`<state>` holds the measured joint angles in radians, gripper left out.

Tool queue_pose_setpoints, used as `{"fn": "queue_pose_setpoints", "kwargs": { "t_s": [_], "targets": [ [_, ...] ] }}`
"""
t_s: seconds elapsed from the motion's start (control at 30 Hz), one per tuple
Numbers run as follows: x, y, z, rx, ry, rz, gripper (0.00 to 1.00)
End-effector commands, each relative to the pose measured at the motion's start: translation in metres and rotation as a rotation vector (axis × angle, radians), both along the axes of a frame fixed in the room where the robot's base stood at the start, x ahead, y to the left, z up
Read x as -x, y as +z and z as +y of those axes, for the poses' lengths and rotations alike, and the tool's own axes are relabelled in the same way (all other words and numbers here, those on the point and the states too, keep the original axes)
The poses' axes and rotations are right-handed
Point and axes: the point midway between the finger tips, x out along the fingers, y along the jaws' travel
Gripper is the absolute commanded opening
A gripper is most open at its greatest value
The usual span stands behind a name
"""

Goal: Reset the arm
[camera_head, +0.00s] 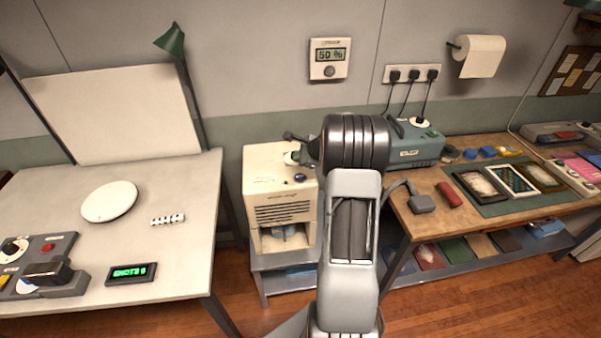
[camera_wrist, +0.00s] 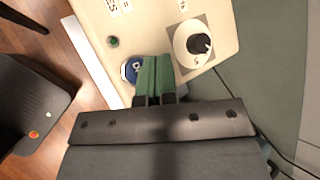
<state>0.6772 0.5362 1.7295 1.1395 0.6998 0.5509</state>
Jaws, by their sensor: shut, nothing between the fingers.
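My arm rises in the middle of the head view, with its gripper end (camera_head: 300,153) bent to the left over the top of a cream machine (camera_head: 262,168). In the wrist view my gripper (camera_wrist: 155,62) shows two green fingers side by side, shut and empty. They are over the cream machine's top (camera_wrist: 150,28). A blue round button (camera_wrist: 130,69) is just left of the fingertips, partly hidden by them. A dark knob (camera_wrist: 199,43) on a pale dial is to their right. I cannot tell whether the fingers touch the machine.
A white table (camera_head: 180,235) with a round white plate (camera_head: 109,201) stands at left. A wooden workbench (camera_head: 440,227) with a teal machine (camera_head: 416,146) and framed pieces stands at right. A wall display (camera_head: 330,57) reads 50 %. Wooden floor shows in front.

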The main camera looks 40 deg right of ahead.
Motion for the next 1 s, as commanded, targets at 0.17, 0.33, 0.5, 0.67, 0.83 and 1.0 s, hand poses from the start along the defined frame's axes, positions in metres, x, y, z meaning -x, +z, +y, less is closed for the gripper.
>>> {"fn": "queue_pose_setpoints", "kwargs": {
  "t_s": [0.17,0.33,0.5,0.67,0.83,1.0],
  "targets": [
    [0.000,0.002,0.000,0.000,0.000,0.000,0.00],
    [0.000,0.002,0.000,0.000,0.000,0.000,0.00],
    [0.000,0.002,0.000,0.000,0.000,0.000,0.00],
    [0.001,0.001,0.001,0.034,0.046,-0.004,0.00],
    [0.042,-0.026,0.027,0.157,0.308,0.102,0.00],
    [0.092,-0.003,0.089,0.374,0.728,0.172,0.00]
  ]
}}
